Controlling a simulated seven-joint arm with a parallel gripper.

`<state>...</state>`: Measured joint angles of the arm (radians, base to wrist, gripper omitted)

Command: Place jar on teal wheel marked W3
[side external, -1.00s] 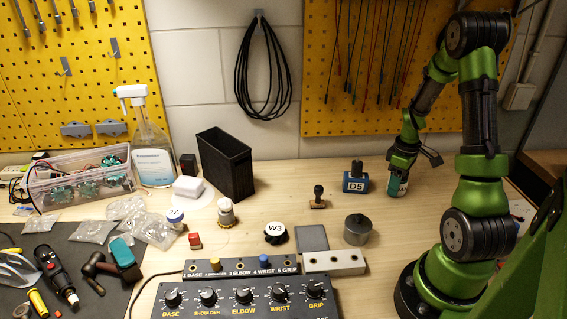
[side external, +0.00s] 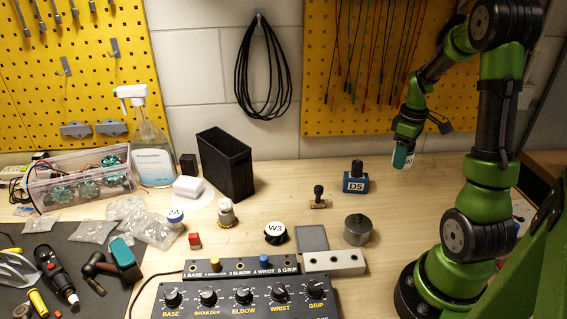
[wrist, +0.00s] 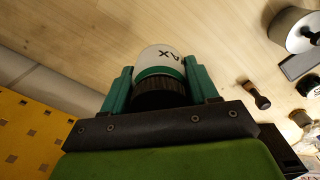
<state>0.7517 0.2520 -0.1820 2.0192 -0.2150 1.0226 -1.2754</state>
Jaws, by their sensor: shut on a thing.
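My gripper (side external: 404,140) is shut on a small jar (side external: 402,160) and holds it above the bench at the back right. In the wrist view the jar (wrist: 161,60) sits between the two teal fingers of my gripper (wrist: 159,72); it has a white body with dark letters, partly readable as "AX", a green band and a black ridged part. The wheel marked W3 (side external: 276,232) lies on the bench at centre, well left of and nearer than the jar. It has a white top and a dark scalloped rim; its teal colour is not clear here.
A blue block marked D5 (side external: 356,180), a small dark-knobbed stamp (side external: 318,198), a grey cylinder (side external: 357,230) and a grey square plate (side external: 312,238) stand between my gripper and the W3 wheel. A control box (side external: 245,298) is in front. A black bin (side external: 226,165) stands behind.

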